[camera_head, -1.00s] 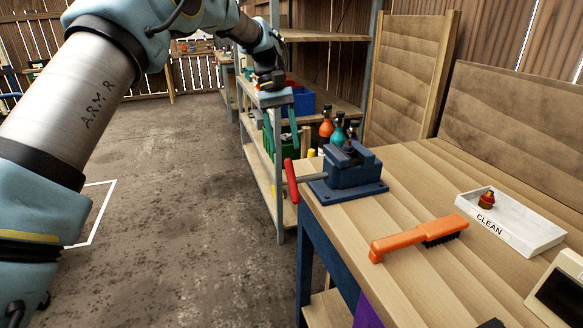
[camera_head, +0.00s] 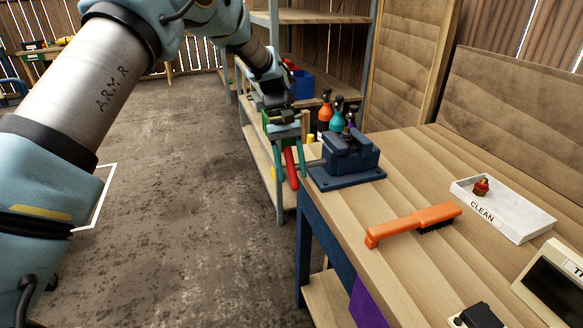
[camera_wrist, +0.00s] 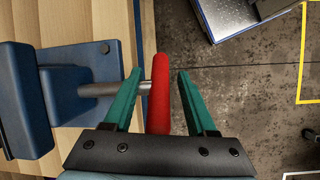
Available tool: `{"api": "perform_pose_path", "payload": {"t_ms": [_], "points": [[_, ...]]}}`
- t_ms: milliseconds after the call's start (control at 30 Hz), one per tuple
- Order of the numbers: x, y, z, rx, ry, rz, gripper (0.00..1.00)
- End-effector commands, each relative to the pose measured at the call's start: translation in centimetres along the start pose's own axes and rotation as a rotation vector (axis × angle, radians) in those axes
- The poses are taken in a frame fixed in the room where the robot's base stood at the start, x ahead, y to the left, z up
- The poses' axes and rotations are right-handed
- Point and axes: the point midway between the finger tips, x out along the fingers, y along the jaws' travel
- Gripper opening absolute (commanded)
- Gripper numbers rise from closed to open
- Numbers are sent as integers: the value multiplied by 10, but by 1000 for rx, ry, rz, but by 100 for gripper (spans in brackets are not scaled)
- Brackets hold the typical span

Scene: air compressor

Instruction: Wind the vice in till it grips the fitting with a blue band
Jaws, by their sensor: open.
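The blue vice (camera_head: 346,167) sits on the near left corner of the bench. A dark piece (camera_head: 350,146) shows at its jaws; I cannot make out a blue band on it. The vice's red handle (camera_head: 291,168) sticks out past the bench edge on a grey metal rod, which shows in the wrist view (camera_wrist: 98,89). My gripper (camera_wrist: 160,73) is open, its green fingers on either side of the red handle (camera_wrist: 160,95), with gaps on both sides. In the head view my gripper (camera_head: 290,178) reaches down over the handle.
An orange brush (camera_head: 412,225) and a white CLEAN tray (camera_head: 518,228) holding a reddish fitting (camera_head: 481,187) lie on the bench (camera_head: 400,165). Shelving with bottles (camera_head: 325,116) stands close behind my gripper. The floor to the left is open.

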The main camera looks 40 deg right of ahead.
Motion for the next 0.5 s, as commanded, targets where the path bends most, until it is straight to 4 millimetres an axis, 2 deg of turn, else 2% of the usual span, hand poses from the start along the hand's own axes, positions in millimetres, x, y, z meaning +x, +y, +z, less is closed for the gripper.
{"api": "perform_pose_path", "payload": {"t_ms": [100,500], "points": [[0,0,0,0,0,0,57],[0,0,0,0,0,0,12]]}}
